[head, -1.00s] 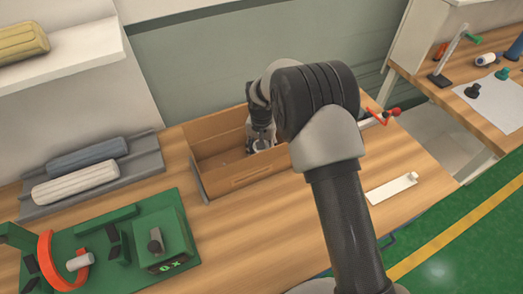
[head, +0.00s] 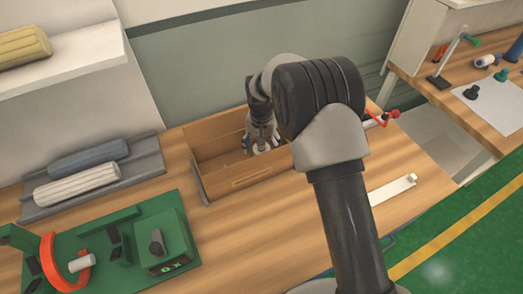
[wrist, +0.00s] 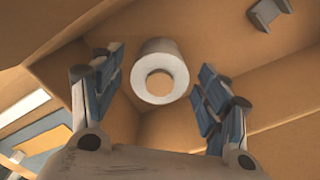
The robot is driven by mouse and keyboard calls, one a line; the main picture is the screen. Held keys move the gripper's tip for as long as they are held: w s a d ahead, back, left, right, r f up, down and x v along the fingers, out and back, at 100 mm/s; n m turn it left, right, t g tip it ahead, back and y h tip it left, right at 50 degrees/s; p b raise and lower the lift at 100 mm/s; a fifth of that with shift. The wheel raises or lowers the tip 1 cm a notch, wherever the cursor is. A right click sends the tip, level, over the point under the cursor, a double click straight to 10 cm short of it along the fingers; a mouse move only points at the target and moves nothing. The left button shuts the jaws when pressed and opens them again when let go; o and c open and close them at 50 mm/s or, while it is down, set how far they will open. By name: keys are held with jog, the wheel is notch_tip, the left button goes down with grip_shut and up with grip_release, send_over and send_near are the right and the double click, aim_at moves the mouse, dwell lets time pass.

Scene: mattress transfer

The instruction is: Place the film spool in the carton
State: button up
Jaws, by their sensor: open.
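The open brown carton (head: 245,182) stands on the wooden bench against the back wall. My gripper (head: 262,147) reaches down into it. In the wrist view, the film spool (wrist: 160,75) is a short white cylinder with a tan round centre. It appears inside the carton, by its cardboard walls (wrist: 260,85). My gripper's blue-padded fingers (wrist: 160,62) are spread wide, one on each side of the spool, with gaps to both. In the head view, the gripper mostly hides the spool, and my arm covers the carton's right end.
A grey tray (head: 140,172) with two rolls lies left of the carton. A green fixture (head: 110,240) with an orange ring is in front. A white strip (head: 393,188) and a red-handled item (head: 385,118) lie to the right. A shelf (head: 80,55) overhangs the upper left.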

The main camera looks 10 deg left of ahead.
aim_at(261, 148)
notch_tip(261, 148, up, 9)
jog(key=shift+r+p, duration=0.15)
jog(key=shift+p, duration=1.05)
jog(key=shift+d+r, duration=0.15)
jog(key=shift+r, duration=0.1)
jog(key=s+d+r+t, duration=0.1)
jog(key=s+d+r, duration=0.4)
jog(key=d+r, duration=0.4)
jog(key=s+d+r+t, duration=0.1)
jog(key=s+d+r, duration=0.45)
jog(key=r, duration=0.55)
jog(key=s+d+t, duration=0.1)
jog(key=s+d, duration=0.2)
jog(key=s, duration=0.3)
jog(key=s+d, duration=0.4)
jog(key=s, duration=0.3)
jog(key=s+d+r+t, duration=0.1)
jog(key=s+d, duration=0.3)
jog(key=s, duration=0.3)
jog(key=shift+n+t, duration=0.3)
